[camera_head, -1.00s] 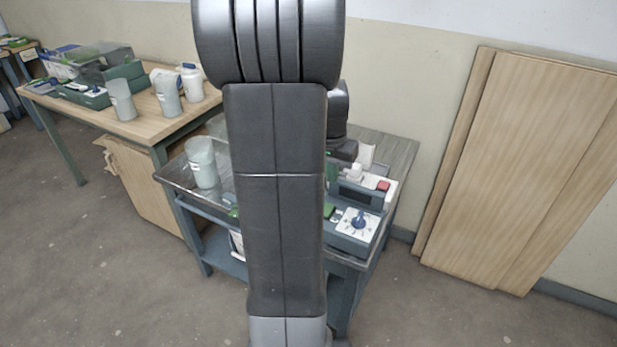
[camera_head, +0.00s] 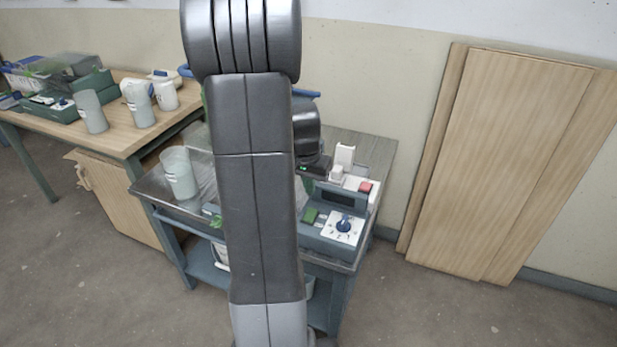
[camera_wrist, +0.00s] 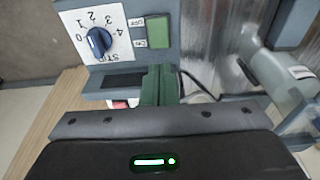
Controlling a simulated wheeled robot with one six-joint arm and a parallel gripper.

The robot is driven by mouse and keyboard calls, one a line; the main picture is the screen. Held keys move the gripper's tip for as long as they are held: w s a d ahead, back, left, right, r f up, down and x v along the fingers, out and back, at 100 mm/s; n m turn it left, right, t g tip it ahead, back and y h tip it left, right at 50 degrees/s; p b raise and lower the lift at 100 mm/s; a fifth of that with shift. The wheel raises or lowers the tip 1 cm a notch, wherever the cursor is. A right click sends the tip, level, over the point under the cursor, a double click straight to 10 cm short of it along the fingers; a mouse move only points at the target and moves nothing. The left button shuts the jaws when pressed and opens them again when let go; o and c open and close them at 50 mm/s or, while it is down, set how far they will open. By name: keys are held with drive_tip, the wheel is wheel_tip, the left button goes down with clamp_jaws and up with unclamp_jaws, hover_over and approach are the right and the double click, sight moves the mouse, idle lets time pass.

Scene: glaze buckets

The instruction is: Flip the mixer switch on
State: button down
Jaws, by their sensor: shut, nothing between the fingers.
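The mixer control box shows a green rocker switch (camera_head: 310,215) left of a white dial plate with a blue knob (camera_head: 344,225). In the wrist view the green rocker (camera_wrist: 159,31) sits beside OFF and ON labels (camera_wrist: 154,32), with the blue knob (camera_wrist: 98,42) to its left. My gripper (camera_wrist: 158,70) is shut and empty; its green fingers point toward the box, below the rocker in the picture. I cannot tell whether they touch the box. In the head view my dark wrist (camera_head: 312,165) is behind the box, and the fingertips are not clear.
A red button (camera_head: 365,187) and white parts (camera_head: 345,156) are behind the dial. A translucent beaker (camera_head: 179,172) stands on the cart's left side. A wooden table (camera_head: 130,140) with white containers is at left. Wooden boards (camera_head: 510,160) lean on the right wall.

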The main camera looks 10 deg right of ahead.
sight(312, 209)
drive_tip(key=f, duration=0.5)
drive_tip(key=w+f, duration=0.1)
drive_tip(key=f, duration=0.1)
drive_tip(key=shift+w+d+f, duration=0.1)
drive_tip(key=shift+d+f, duration=0.25)
